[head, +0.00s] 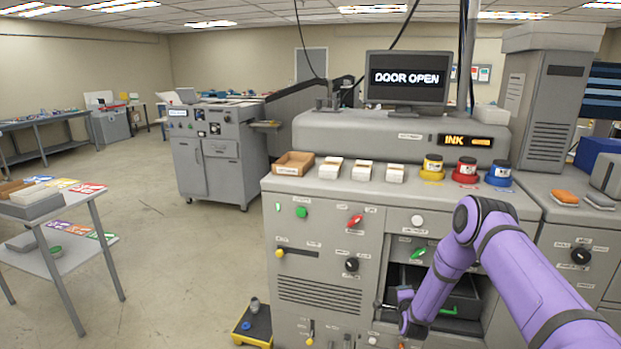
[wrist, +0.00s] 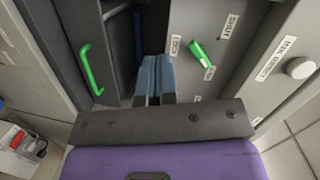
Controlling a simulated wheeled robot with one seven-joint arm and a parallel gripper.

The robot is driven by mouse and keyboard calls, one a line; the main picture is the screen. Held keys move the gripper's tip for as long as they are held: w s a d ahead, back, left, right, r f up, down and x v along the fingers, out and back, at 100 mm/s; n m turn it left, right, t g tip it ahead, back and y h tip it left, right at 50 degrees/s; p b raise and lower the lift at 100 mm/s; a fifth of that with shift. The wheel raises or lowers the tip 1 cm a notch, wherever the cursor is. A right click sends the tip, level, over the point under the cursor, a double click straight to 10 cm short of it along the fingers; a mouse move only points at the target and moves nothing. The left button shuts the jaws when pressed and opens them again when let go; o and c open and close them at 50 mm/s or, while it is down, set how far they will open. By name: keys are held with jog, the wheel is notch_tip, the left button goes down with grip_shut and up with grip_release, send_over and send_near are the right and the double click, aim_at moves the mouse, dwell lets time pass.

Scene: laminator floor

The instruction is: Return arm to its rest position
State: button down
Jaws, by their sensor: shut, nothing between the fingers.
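My purple arm reaches from the lower right of the head view to the front of the grey machine (head: 325,255). My gripper (wrist: 155,62) shows in the wrist view with its blue-grey fingers together and nothing between them. It is in front of a dark open compartment (head: 405,275) in the machine's front. In the head view the forearm and wrist hide part of this opening, and the fingers are hard to make out. A green bar handle (wrist: 92,70) is left of the fingers in the wrist view. A green lever (wrist: 202,54) is to their right, apart from them.
A monitor (head: 405,78) on the machine reads "DOOR OPEN". Ink pots, such as the red one (head: 465,170), and a tray (head: 294,163) stand on its top. A yellow-edged step (head: 253,326) is on the floor. Open floor lies left, before a table (head: 50,207).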

notch_tip(320, 180, up, 23)
jog(key=w+a+n+g+y, duration=0.2)
jog(key=n, duration=0.3)
jog(key=s+r+n+g, duration=0.2)
jog(key=s+r, duration=0.4)
jog(key=r, duration=0.4)
jog(key=s+r+n+g, duration=0.1)
jog(key=s+r+n, duration=0.2)
jog(key=s+r, duration=0.55)
jog(key=s+r+n+g, duration=0.1)
jog(key=s+r+n, duration=0.1)
jog(key=s+r, duration=0.6)
jog(key=s+r+n+g, duration=0.2)
jog(key=s+r, duration=0.4)
jog(key=s, duration=0.4)
jog(key=s+n+g, duration=0.2)
jog(key=s, duration=2)
jog(key=shift+s+a+f+n+g, duration=0.2)
jog(key=shift+s+n+g, duration=0.1)
jog(key=shift+n, duration=0.1)
